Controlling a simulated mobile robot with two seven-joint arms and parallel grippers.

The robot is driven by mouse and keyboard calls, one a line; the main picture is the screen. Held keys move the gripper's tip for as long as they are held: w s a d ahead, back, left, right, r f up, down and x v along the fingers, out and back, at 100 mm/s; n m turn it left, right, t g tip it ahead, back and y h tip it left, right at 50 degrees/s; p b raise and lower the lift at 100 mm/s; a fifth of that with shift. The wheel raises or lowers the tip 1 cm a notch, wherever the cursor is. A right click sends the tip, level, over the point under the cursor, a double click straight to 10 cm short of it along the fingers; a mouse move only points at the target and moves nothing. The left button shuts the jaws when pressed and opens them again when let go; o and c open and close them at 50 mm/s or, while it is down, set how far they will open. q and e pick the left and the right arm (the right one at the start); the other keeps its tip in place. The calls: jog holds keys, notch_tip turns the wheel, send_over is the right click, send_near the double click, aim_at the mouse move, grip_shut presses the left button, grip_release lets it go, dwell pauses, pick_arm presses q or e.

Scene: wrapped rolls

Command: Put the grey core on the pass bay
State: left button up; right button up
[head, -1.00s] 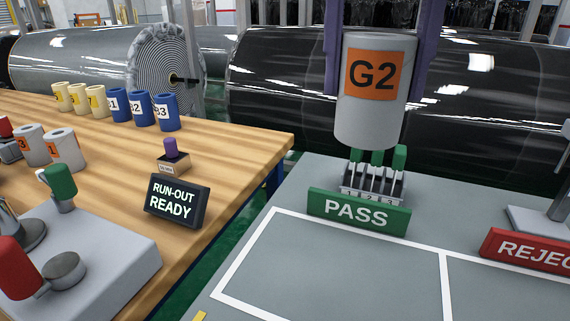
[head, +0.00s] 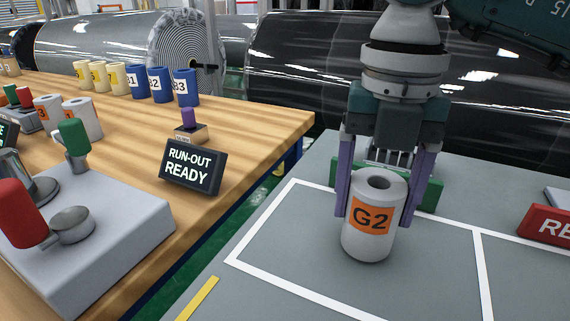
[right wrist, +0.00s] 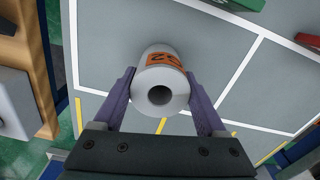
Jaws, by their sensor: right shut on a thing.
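The grey core (head: 369,243), with an orange G2 label, is upright in the head view, over the white-outlined pass bay (head: 300,236). Its hollow top also shows in the right wrist view (right wrist: 160,74). My right gripper (head: 381,205) comes down from above and is shut on the core, one purple finger on each side. I cannot tell whether the core's base touches the grey surface. The green PASS sign (head: 428,195) stands behind the core, mostly hidden by it and the gripper. My left gripper is not in view.
A red REJECT sign (head: 548,224), cut off by the frame, stands to the right. The wooden table (head: 235,112) at left holds yellow, blue and other grey cores and a RUN-OUT READY display (head: 191,170). Bare bay surface lies in front of the core.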

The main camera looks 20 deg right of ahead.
jog(key=shift+f, duration=0.25)
jog(key=o, duration=1.5)
jog(key=shift+r, duration=0.15)
notch_tip(320, 180, up, 12)
jog(key=shift+f+p, duration=0.1)
jog(key=shift+p, duration=0.85)
jog(key=shift+a, duration=0.1)
